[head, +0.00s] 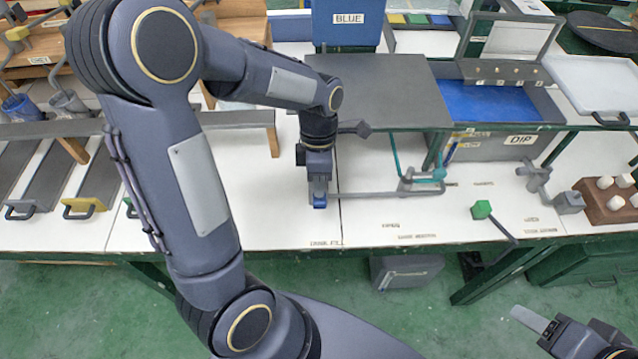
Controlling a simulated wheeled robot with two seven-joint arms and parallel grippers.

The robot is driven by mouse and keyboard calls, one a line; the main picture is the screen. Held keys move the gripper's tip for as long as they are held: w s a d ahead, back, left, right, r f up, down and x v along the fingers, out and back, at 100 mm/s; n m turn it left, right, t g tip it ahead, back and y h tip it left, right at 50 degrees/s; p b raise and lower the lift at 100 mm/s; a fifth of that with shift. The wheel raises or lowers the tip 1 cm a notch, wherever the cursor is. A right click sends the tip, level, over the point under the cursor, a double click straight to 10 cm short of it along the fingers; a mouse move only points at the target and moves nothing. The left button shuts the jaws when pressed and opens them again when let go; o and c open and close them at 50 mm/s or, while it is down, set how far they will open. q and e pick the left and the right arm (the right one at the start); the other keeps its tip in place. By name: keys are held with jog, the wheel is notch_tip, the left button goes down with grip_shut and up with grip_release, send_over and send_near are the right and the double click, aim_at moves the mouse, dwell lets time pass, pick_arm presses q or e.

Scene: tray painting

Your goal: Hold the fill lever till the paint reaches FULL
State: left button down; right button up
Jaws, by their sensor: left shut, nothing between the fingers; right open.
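My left gripper (318,188) points down at the bench, fingers shut, with a blue knob (320,201) at its tips. A grey lever bar (375,194) runs from there right to a valve fitting (418,182) with a teal hose. The gripper hides the bar's left end; I cannot tell how firmly it touches. A label reading FILL (326,243) is on the bench edge in front. The grey tank marked DIP (519,140) holds blue paint (495,103) at its top. I cannot read a FULL mark. My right gripper (549,322) is open and empty, low at the right.
A brown block with white pegs (612,195) is at the right. A dark flat panel (380,90) lies behind the lever. Trays with handles (85,185) are at the left. My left arm covers much of the left side.

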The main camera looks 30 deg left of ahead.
aim_at(319, 201)
pick_arm(q)
jog(key=shift+f, duration=0.2)
jog(key=shift+s, duration=0.1)
jog(key=shift+t+y, duration=0.4)
jog(key=shift+t, duration=0.2)
jog(key=f+b, duration=0.1)
jog(key=s+f+b, duration=0.1)
jog(key=f, duration=0.1)
jog(key=d+f+b, duration=0.1)
jog(key=shift+s+f, duration=0.2)
jog(key=shift+s, duration=0.15)
jog(key=shift+d+f, duration=0.1)
jog(key=shift+f, duration=0.2)
jog(key=shift+s, duration=0.2)
jog(key=shift+f, duration=0.15)
dwell(1.5)
